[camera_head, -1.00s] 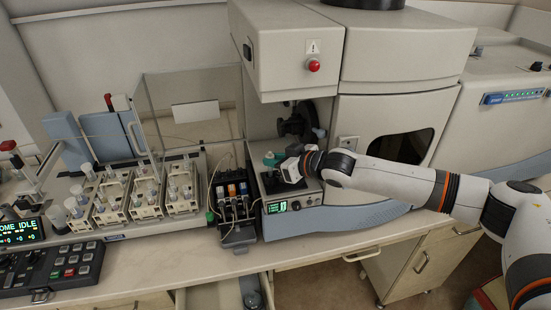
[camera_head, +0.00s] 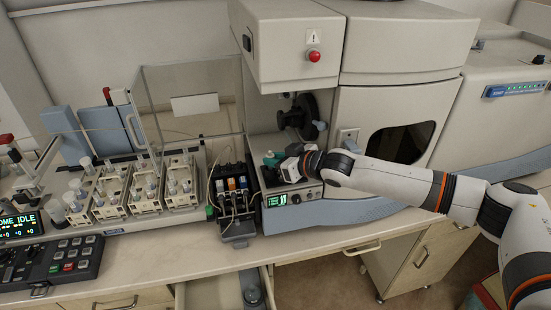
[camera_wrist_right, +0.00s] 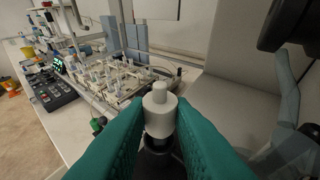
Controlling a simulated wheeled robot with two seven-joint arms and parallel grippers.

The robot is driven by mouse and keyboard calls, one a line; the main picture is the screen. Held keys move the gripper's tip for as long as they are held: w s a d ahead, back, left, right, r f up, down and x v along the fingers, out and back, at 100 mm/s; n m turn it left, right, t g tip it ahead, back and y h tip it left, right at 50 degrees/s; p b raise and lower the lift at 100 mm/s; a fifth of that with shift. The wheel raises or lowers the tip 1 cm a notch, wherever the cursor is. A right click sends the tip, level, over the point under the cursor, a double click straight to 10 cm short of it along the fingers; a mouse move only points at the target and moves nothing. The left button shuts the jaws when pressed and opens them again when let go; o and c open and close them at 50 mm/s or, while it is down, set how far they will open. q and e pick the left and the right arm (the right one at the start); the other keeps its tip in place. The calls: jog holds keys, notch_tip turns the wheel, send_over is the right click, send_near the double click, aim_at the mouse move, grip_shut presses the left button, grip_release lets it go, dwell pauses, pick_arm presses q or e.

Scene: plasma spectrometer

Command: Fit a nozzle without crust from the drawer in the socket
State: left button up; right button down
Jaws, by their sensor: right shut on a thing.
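My right gripper (camera_head: 272,160) has teal fingers and is at the small grey instrument with a green display (camera_head: 283,199), below the overhanging housing. In the right wrist view the fingers (camera_wrist_right: 160,125) are shut on a white stepped nozzle (camera_wrist_right: 159,108), with its narrow end up. A dark round part (camera_wrist_right: 158,160) lies below the nozzle; I cannot tell whether the nozzle is seated in it. No crust shows on the visible side of the nozzle. The drawer (camera_head: 205,295) is open at the bottom, with a dark round item (camera_head: 253,296) in it. My left gripper is not in view.
A black rack with coloured labels (camera_head: 235,200) stands just left of the instrument. Further left are a sampler with several vial racks (camera_head: 145,190) and a keypad (camera_head: 60,265). A black round fitting (camera_head: 300,117) is behind the gripper. The front bench strip is clear.

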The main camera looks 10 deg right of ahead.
jog(key=c, duration=1.2)
grip_release()
jog(key=shift+b+v, duration=1.55)
jog(key=shift+v, duration=4.5)
